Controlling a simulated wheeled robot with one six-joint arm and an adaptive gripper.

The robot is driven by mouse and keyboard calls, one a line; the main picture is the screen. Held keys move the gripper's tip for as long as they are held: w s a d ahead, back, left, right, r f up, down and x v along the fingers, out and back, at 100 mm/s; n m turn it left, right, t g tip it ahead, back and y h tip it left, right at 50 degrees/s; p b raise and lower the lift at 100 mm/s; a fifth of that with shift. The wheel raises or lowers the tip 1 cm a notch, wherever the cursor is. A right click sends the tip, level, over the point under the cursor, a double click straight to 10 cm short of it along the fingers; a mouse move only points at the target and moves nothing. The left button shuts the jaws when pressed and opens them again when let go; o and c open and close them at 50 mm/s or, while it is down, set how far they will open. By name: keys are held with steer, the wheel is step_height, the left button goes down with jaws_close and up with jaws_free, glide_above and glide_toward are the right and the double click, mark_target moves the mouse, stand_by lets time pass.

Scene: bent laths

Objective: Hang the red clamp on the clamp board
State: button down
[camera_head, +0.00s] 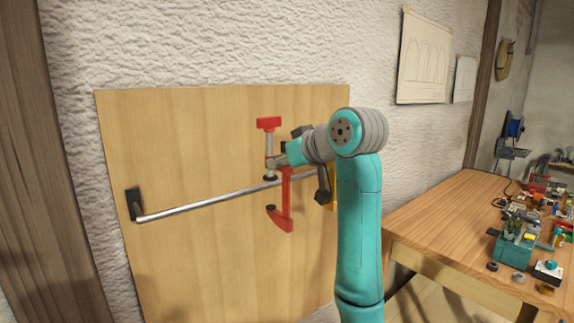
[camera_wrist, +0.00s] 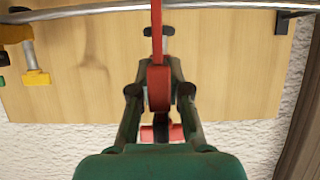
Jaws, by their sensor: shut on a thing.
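The red clamp (camera_head: 286,195) is upright in front of the wooden clamp board (camera_head: 180,140), its red bar crossing the board's metal rail (camera_head: 220,199). My gripper (camera_head: 283,160) is shut on the clamp. In the wrist view my gripper's fingers (camera_wrist: 160,92) stand on both sides of the red clamp (camera_wrist: 158,75), and its bar runs up across the rail (camera_wrist: 95,9). I cannot tell whether the clamp touches or rests on the rail.
A yellow-and-dark clamp (camera_wrist: 37,77) is at the rail's left in the wrist view; in the head view my arm mostly hides that area. A black bracket (camera_head: 133,204) holds the rail's left end. A cluttered workbench (camera_head: 440,220) stands at right. The rail's left stretch is free.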

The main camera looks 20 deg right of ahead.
glide_above(259, 187)
steer(key=shift+w+f, duration=0.1)
steer(key=shift+f, duration=2.85)
